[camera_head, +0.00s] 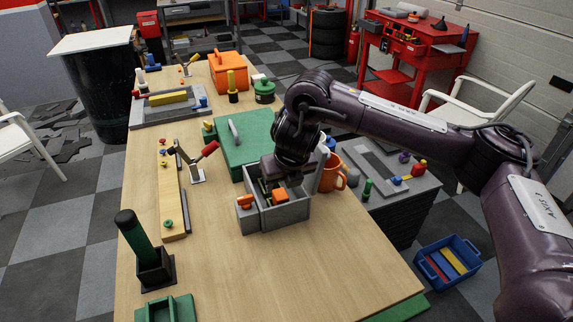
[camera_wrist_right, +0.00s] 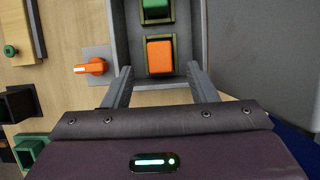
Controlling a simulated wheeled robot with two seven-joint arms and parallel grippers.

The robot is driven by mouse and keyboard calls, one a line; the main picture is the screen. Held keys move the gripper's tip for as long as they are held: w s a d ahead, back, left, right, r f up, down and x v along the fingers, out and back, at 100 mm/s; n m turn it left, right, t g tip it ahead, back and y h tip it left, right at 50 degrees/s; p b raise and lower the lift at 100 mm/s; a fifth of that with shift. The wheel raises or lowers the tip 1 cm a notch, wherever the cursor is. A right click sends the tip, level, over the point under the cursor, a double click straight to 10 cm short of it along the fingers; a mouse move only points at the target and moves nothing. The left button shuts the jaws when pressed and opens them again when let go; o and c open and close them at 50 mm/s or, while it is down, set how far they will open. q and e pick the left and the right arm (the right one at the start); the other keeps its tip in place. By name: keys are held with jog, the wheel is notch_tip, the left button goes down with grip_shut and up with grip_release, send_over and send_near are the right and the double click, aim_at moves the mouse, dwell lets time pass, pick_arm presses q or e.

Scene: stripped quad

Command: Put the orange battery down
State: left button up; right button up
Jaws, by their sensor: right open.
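The orange battery (camera_head: 279,195) sits in a slot of the grey box (camera_head: 268,218) on the wooden table. In the right wrist view the orange battery (camera_wrist_right: 160,57) lies in an olive-rimmed slot, with a green block (camera_wrist_right: 157,9) in the slot beyond it. My right gripper (camera_head: 267,186) is over the box. Its two fingers (camera_wrist_right: 160,78) are spread wide on either side of the orange battery, with gaps between, and hold nothing. My left gripper is not in view.
An orange knob (camera_wrist_right: 90,67) on a grey plate is beside the box. A green case (camera_head: 243,140) stands behind it and an orange mug (camera_head: 332,175) to its right. A dark holder with a green cylinder (camera_head: 135,240) stands at front left. The front middle table is clear.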

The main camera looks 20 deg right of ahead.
jog(key=v, duration=0.6)
jog(key=shift+s+r+p, duration=0.2)
jog(key=shift+p, duration=0.25)
